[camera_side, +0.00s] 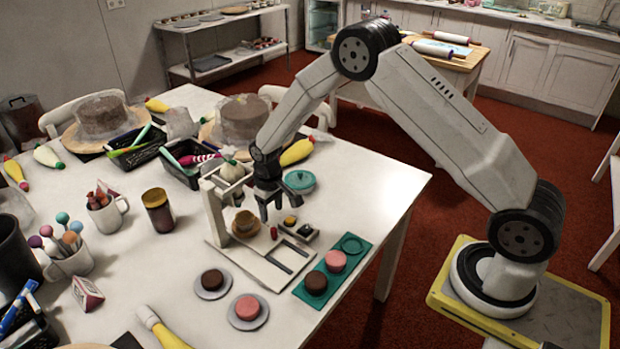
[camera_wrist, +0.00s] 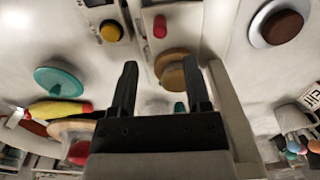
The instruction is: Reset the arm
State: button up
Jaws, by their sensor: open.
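In the side view, a small tan round piece (camera_side: 245,222) sits in the stand, just left of the fingers. A small red part (camera_side: 273,232) is below them. A small box with a yellow button (camera_side: 304,231) is to the right.
A teal tray (camera_side: 300,290) holds a pink and a dark cake. Two plates with small cakes, a brown one (camera_side: 212,280) and a pink one (camera_side: 247,307), lie in front.

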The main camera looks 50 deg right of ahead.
jog(key=s+r+t, duration=0.1)
jog(key=s+r, duration=0.6)
jog(key=s, duration=0.4)
jog(key=s+a+r+t, duration=0.1)
jog(key=s+r, duration=0.6)
jog(key=s, duration=0.3)
jog(key=shift+s+a+t, duration=0.15)
jog(key=shift+s+t, duration=0.15)
jog(key=shift+s, duration=0.1)
